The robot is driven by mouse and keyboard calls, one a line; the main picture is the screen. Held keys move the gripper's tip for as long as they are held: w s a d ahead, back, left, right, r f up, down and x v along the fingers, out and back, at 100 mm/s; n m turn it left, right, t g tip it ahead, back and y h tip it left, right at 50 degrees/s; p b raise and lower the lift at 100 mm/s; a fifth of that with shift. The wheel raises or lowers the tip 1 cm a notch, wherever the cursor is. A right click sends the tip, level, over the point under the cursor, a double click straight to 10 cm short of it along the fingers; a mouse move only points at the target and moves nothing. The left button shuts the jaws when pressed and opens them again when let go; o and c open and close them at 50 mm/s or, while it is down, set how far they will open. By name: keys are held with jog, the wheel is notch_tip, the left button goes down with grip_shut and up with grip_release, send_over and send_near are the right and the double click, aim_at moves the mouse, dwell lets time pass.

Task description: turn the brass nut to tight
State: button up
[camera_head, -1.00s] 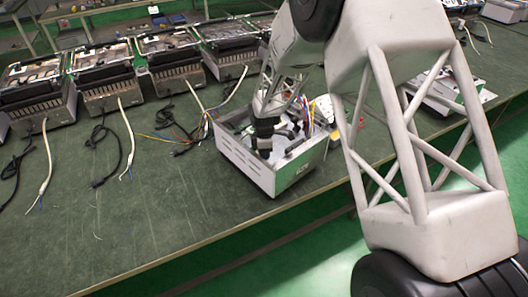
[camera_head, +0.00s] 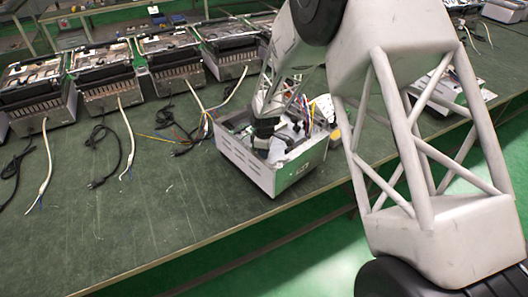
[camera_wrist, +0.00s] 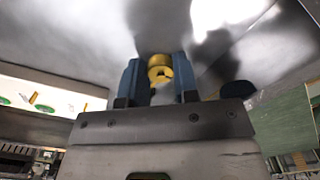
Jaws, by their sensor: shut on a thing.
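The brass nut (camera_wrist: 160,70) is a yellow ring-like piece at the top middle of the wrist view, set against a shiny metal surface (camera_wrist: 90,35). My gripper (camera_wrist: 160,85) has its two blue fingers on either side of the nut and is shut on it. In the head view my gripper (camera_head: 268,135) reaches down inside an open white metal housing (camera_head: 245,165). The nut is hidden there by my arm and the housing wall.
Coloured wires (camera_head: 300,100) rise inside the housing beside my gripper. Several similar units (camera_head: 100,75) with trailing cables stand along the back of the green table (camera_head: 150,220). The table's front left is clear. Another unit (camera_head: 450,92) stands at the right.

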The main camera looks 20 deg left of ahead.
jog(key=m, duration=0.6)
jog(key=shift+s+m, duration=0.1)
jog(key=shift+m, duration=0.2)
dwell(0.4)
jog(key=o, duration=0.9)
jog(key=shift+r, duration=0.1)
jog(key=shift+r, duration=3.85)
